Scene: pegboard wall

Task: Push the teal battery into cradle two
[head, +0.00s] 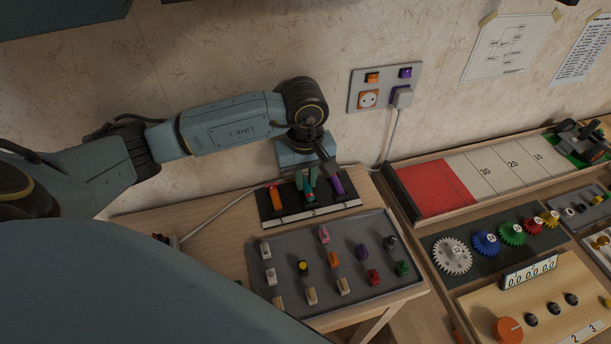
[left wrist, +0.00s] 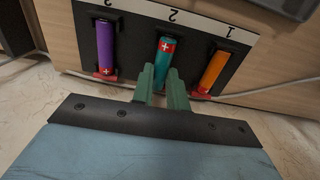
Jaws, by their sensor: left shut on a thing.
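My left gripper (head: 306,180) is over the middle of the black three-slot cradle board (head: 267,211). In the left wrist view, its green fingers (left wrist: 162,88) are closed on the near end of the teal battery (left wrist: 166,52). The teal battery (head: 309,195) lies along cradle two, between the orange battery (head: 276,197) in cradle one and the purple battery (head: 338,184) in cradle three. The fingers hide its near end in the wrist view, and I cannot tell whether it is fully seated. My right gripper is not in view.
A grey tray (head: 292,247) with several small parts stands in front of the cradle board. A socket panel (head: 384,88) with a plugged-in cable is on the wall behind. A red and white scale track (head: 435,192) and several colored gears lie to the right.

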